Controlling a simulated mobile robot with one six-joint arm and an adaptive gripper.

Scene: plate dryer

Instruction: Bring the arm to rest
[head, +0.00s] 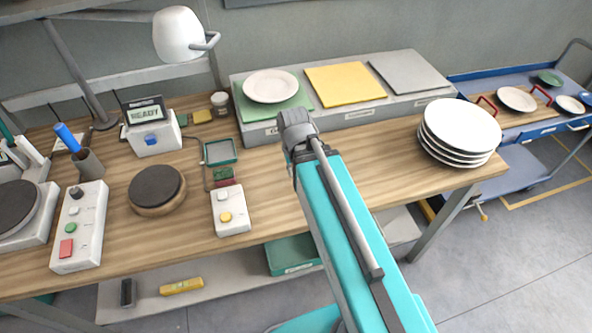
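My teal arm rises from the bottom right, and its grey joint ends in front of the long grey platform. My gripper does not show; only arm links and this joint are in view. A white plate (270,86) lies on the green mat (246,104) at the left of the platform. A stack of several white plates (462,125) stands at the right end of the wooden table.
The platform (352,112) also bears a yellow mat (345,84) and a grey mat (410,71). Button boxes (80,227), a round dark pad (156,186), a READY display (147,114) and a lamp (180,35) occupy the left. A blue cart (510,122) with plates stands right.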

